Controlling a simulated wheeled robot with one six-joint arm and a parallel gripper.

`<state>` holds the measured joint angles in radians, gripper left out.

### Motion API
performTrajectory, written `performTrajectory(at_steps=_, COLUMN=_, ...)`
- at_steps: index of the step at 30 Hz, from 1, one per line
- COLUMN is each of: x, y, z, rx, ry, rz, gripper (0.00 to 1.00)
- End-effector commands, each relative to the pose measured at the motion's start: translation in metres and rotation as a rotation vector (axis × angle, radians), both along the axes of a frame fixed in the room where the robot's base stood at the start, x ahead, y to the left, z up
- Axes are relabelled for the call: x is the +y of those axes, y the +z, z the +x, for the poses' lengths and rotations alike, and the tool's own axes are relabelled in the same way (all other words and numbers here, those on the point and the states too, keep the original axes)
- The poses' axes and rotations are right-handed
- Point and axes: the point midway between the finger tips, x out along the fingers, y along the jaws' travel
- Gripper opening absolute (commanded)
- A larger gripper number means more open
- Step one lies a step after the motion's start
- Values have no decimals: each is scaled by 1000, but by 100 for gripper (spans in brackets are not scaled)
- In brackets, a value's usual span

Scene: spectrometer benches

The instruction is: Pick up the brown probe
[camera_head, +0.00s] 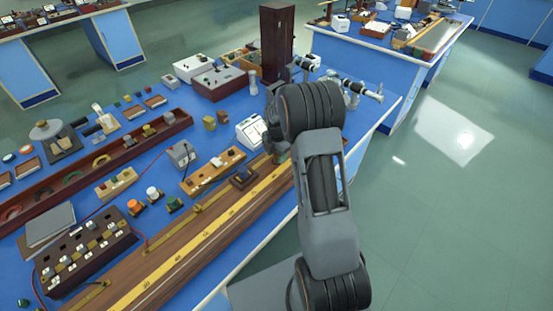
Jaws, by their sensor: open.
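I cannot pick out the brown probe for certain. A small dark brown block (243,178) sits on the long wooden board with the yellow scale, and it may be the probe. My arm rises from the lower right and bends over the bench. My gripper (278,154) points down at the far part of the board, to the right of and beyond the brown block. It is apart from the block and mostly hidden behind my wrist. Its fingertips do not show clearly, and nothing is seen held in it.
The blue bench (228,272) is crowded. A wooden strip with terminals (212,172), a white meter (250,130) and a tall brown box (277,40) stand near my arm. A dark switch box (85,255) is at lower left. The floor (460,220) on the right is clear.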

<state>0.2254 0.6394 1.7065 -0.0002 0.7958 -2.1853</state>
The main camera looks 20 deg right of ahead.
Motion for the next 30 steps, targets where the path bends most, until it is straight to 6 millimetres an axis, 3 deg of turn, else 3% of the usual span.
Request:
performTrajectory(at_steps=2, x=0, y=0, z=0, rx=0, ry=0, rz=0, gripper=48)
performTrajectory(at_steps=17, x=0, y=0, z=0, rx=0, ry=0, rz=0, gripper=0)
performTrajectory(at_steps=30, x=0, y=6, z=1, rx=-2, ry=0, rz=0, gripper=0)
